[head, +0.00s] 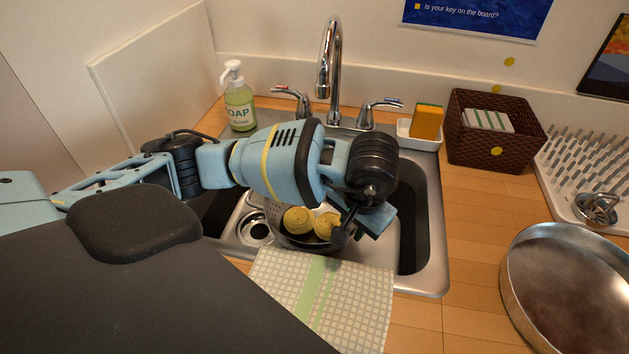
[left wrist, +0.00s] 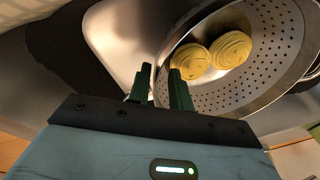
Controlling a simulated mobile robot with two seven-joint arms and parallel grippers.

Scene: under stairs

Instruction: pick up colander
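The metal colander (head: 274,214) sits in the sink, partly hidden by my left arm. It holds two yellow ridged round items (head: 299,220). In the left wrist view, the perforated wall of the colander (left wrist: 262,90) and its smooth rim show at the upper right. My left gripper (head: 345,229) is over the sink at the colander's edge. In the left wrist view, its two dark green fingers (left wrist: 160,76) are apart, and the near rim appears to run between or just past their tips. Contact is not clear. My right gripper is not in view.
The sink (head: 437,215) has a faucet (head: 329,70) behind it. A checked cloth (head: 335,300) hangs over its front edge. A soap bottle (head: 239,103), sponge (head: 427,121), brown basket (head: 492,150), dish rack (head: 570,165) and metal pan (head: 565,290) stand around it.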

